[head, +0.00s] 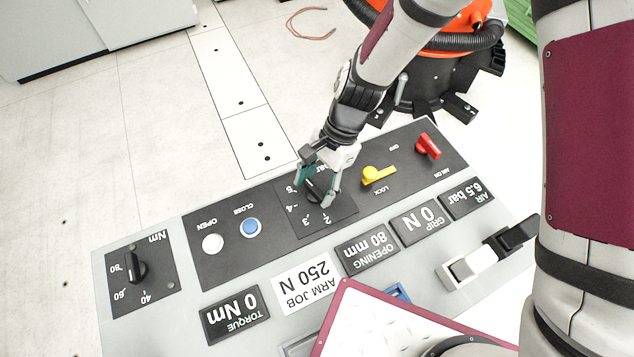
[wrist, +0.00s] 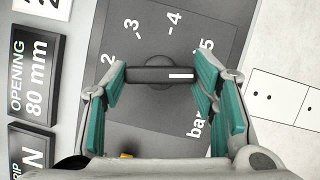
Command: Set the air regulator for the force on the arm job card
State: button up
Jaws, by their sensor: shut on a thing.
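The air regulator is a black bar knob (wrist: 150,75) with a white end mark, on a dark dial plate (head: 293,224) marked 2 to 5 and "bar". My gripper (wrist: 161,79) is shut on the knob, with a green-padded finger at each end of the bar. In the wrist view the white mark points right, a little past the 5, beside the right finger. In the head view my gripper (head: 314,189) comes down over the dial and partly hides the knob. The arm job card (head: 308,282) is white and reads 250 N.
Displays read grip 0 N (head: 420,220), opening 80 mm (head: 367,248), air 6.5 bar (head: 467,199) and torque 0 Nm (head: 235,314). Close by are a yellow lock lever (head: 378,175), a red air lever (head: 428,146), blue (head: 250,228) and white (head: 212,243) buttons, and an Nm knob (head: 135,266).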

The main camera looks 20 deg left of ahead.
jog(key=n+h, duration=0.1)
jog(key=n, duration=0.1)
jog(key=n+h, duration=0.1)
jog(key=n, duration=0.2)
jog(key=shift+a+n+b, duration=0.2)
jog(key=shift+n+b, duration=0.1)
jog(key=shift+b, duration=0.05)
jog(key=n+h+b, duration=0.1)
jog(key=n+h, duration=0.1)
jog(key=n, duration=0.2)
jog(key=shift+n, duration=0.4)
jog(key=o, duration=1.2)
jog(key=shift+c, duration=0.2)
